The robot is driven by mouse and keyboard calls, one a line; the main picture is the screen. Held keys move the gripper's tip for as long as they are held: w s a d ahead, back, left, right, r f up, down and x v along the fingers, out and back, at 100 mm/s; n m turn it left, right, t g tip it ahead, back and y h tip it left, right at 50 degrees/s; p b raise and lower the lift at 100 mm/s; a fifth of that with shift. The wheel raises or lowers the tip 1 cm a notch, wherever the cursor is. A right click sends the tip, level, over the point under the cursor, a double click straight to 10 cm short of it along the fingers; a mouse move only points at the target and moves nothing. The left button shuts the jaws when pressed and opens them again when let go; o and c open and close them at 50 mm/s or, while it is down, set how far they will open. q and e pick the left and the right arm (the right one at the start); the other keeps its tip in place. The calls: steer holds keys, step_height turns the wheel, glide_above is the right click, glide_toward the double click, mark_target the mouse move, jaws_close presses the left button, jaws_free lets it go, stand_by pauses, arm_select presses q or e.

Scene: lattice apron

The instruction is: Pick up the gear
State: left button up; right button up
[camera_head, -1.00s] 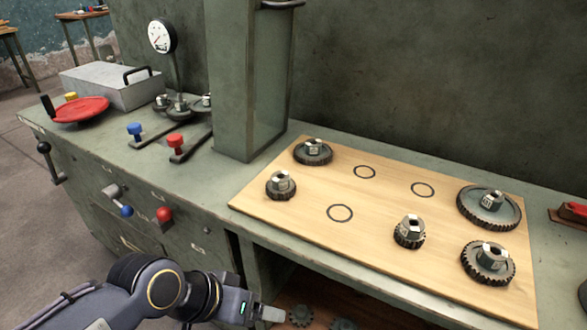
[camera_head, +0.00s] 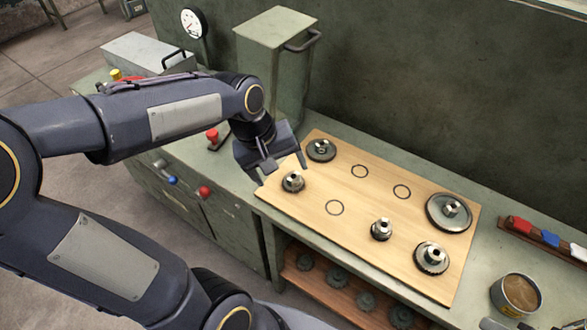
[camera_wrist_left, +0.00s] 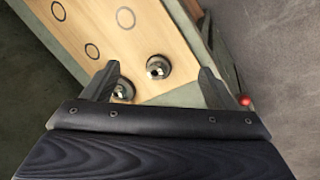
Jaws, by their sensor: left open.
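Several dark metal gears with bright hubs stand on a wooden board. One small gear (camera_head: 293,182) stands near the board's left front corner, and a wider one (camera_head: 321,150) is behind it. A small gear (camera_head: 381,229) and two larger gears, (camera_head: 432,258) and (camera_head: 449,212), are at the right. My left gripper (camera_head: 279,172) is open, above and beside the left front gear. In the left wrist view this gear (camera_wrist_left: 158,67) appears between the open fingertips, with nothing gripped. Another gear (camera_wrist_left: 123,91) is partly hidden by a finger. My right gripper is not in view.
The wooden board (camera_head: 300,207) has several drawn circles and bare room in the middle. A green column (camera_head: 272,75) rises behind my left gripper. More gears lie on a lower shelf (camera_head: 320,279). A tin (camera_head: 517,294) stands at the right.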

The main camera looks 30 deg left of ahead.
mark_target(294, 177)
arm_select(q)
steer(key=w+a+f+n+g+y, duration=0.25)
steer(key=w+f+n, duration=0.45)
steer(key=w, duration=0.4)
steer(key=f, duration=0.9)
steer(key=shift+s+f+p, duration=0.25)
steer(key=shift+p, duration=0.15)
steer(key=shift+c, duration=0.2)
steer(key=c, duration=1.2)
steer(key=shift+r, duration=0.1)
steer(key=shift+c, duration=0.9)
